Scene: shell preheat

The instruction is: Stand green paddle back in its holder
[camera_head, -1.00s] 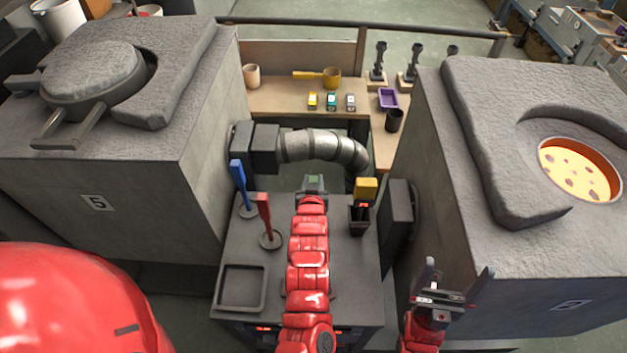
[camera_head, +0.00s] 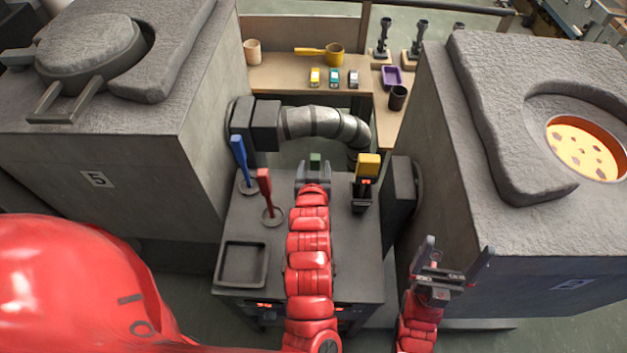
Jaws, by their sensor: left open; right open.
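A small green piece (camera_head: 315,159), which looks like the top of the green paddle, shows at the tip of my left gripper (camera_head: 314,172). The arm and gripper hide the rest of it and any holder under it. My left gripper is open, with the green piece between or just beyond its fingers; contact cannot be told. The blue paddle (camera_head: 239,155) and the red paddle (camera_head: 265,190) stand upright in round bases to the left. My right gripper (camera_head: 458,256) is open and empty at the lower right, in front of the right block.
A dark square tray (camera_head: 226,272) lies at the cart's front left. A yellow-topped item (camera_head: 368,165) in a black holder stands right of my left gripper. Large grey blocks flank the cart, the right one with a glowing opening (camera_head: 582,148). A metal pipe (camera_head: 318,121) runs behind.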

